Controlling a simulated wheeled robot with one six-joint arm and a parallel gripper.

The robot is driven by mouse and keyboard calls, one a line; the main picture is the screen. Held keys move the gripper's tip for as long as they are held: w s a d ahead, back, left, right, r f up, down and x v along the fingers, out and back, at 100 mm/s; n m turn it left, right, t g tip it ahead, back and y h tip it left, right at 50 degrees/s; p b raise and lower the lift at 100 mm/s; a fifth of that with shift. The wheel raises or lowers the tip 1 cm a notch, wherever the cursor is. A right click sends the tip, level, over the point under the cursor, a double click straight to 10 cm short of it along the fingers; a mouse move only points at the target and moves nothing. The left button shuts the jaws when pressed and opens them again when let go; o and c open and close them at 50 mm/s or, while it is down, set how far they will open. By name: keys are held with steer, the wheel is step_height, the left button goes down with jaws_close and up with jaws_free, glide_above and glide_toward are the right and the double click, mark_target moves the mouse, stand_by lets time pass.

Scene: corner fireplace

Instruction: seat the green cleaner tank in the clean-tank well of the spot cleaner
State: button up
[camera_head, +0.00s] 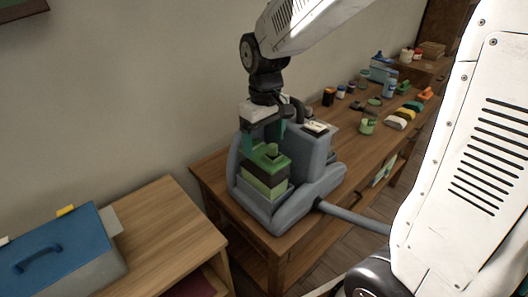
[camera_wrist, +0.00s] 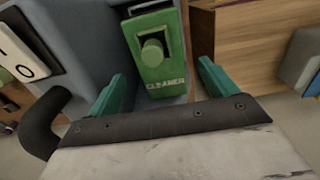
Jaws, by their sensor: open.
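The green cleaner tank (camera_head: 264,177) stands upright in a well at the front of the grey-blue spot cleaner (camera_head: 303,155). Its top, with a round green cap and the word CLEANER, shows in the wrist view (camera_wrist: 157,55). A dark band crosses its middle. My gripper (camera_head: 262,138) is above the tank, pointing down, with green fingers. In the wrist view the open fingers (camera_wrist: 160,85) lie apart on either side of the tank's lettered end, with gaps visible. How deep the tank sits cannot be told.
The spot cleaner stands on a wooden bench (camera_head: 213,180); its hose (camera_head: 355,217) runs right. Bottles, a green mug (camera_head: 367,126) and several coloured items stand farther back. A blue-lidded box (camera_head: 50,255) is on the near left table.

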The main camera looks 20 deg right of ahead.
step_height(320, 180, up, 6)
steer(key=r, duration=0.1)
steer(key=s+d+m, duration=0.1)
steer(key=s, duration=1)
steer(key=s+d+m+t, duration=0.1)
steer(key=s+d+m, duration=0.1)
steer(key=s, duration=0.9)
steer(key=shift+r+m, duration=0.3)
steer(key=shift+r, duration=0.1)
